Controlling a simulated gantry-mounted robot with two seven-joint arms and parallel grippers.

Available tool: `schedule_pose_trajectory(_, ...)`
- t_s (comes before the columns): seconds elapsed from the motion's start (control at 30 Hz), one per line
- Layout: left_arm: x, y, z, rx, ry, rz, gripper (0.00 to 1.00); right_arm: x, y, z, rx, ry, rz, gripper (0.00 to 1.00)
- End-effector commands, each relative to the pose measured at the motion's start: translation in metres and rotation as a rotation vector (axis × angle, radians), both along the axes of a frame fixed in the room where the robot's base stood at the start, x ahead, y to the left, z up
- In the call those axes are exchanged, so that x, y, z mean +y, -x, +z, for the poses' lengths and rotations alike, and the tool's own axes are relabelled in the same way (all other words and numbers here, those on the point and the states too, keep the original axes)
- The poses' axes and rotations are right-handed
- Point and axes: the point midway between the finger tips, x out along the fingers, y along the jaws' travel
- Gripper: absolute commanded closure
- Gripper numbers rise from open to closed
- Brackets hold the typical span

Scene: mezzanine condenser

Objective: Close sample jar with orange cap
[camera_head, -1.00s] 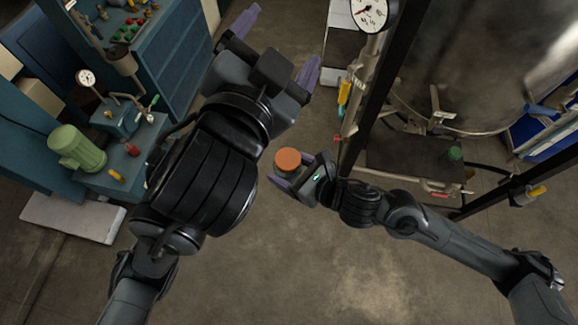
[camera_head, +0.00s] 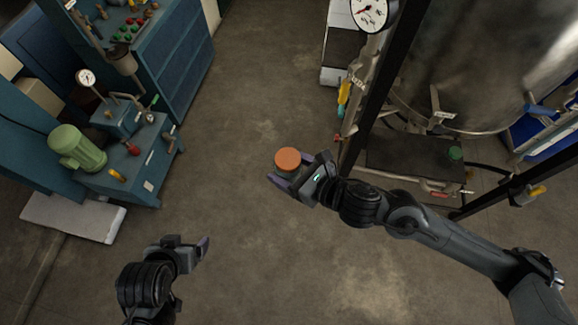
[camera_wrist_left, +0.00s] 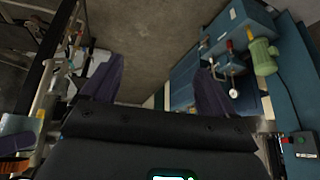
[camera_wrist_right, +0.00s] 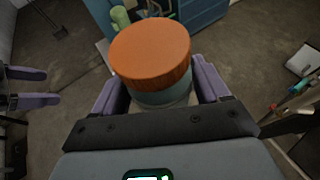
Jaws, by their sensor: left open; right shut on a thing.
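The orange cap (camera_head: 287,159) sits on top of the sample jar in the head view. In the right wrist view the orange cap (camera_wrist_right: 151,50) covers the top of the jar (camera_wrist_right: 165,97), whose pale greenish body shows just below it. My right gripper (camera_head: 290,178) is shut on the jar, holding it upright above the floor. I cannot tell how tightly the cap is seated. My left gripper (camera_head: 204,247) is open and empty at the lower left, well apart from the jar. Its fingers (camera_wrist_left: 157,85) hold nothing in the left wrist view.
A blue bench with a green motor (camera_head: 77,148) and a pressure gauge stands at the left. A large metal vessel (camera_head: 480,60) with a black frame post (camera_head: 375,90) stands at the right, close to my right arm. The floor (camera_head: 240,150) between them is clear.

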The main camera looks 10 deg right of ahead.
Motion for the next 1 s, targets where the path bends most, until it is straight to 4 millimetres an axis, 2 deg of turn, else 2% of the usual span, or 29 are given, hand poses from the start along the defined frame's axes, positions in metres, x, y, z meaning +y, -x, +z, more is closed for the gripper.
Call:
schedule_pose_trajectory(0.03,0.002,0.016,-0.015,0.047,-0.004,0.003,0.12,0.000,0.000,0.001,-0.001,-0.001,0.000,1.00)
schedule_pose_trajectory(0.1,0.003,0.034,-0.029,0.096,-0.006,0.002,0.12,0.000,0.000,0.001,-0.001,-0.001,0.000,1.00)
schedule_pose_trajectory(0.2,0.003,0.053,-0.044,0.149,-0.007,0.001,0.12,0.000,0.000,0.001,-0.001,-0.001,0.000,1.00)
schedule_pose_trajectory(0.33,0.003,0.069,-0.055,0.190,-0.007,0.000,0.12,0.000,0.000,0.001,-0.001,-0.001,0.000,1.00)
schedule_pose_trajectory(0.5,0.002,0.076,-0.060,0.208,-0.006,0.000,0.12,0.000,0.000,0.001,-0.001,-0.001,0.000,1.00)
schedule_pose_trajectory(1.0,0.002,0.076,-0.060,0.207,-0.006,-0.001,0.12,0.001,0.001,0.001,-0.002,-0.002,-0.007,1.00)
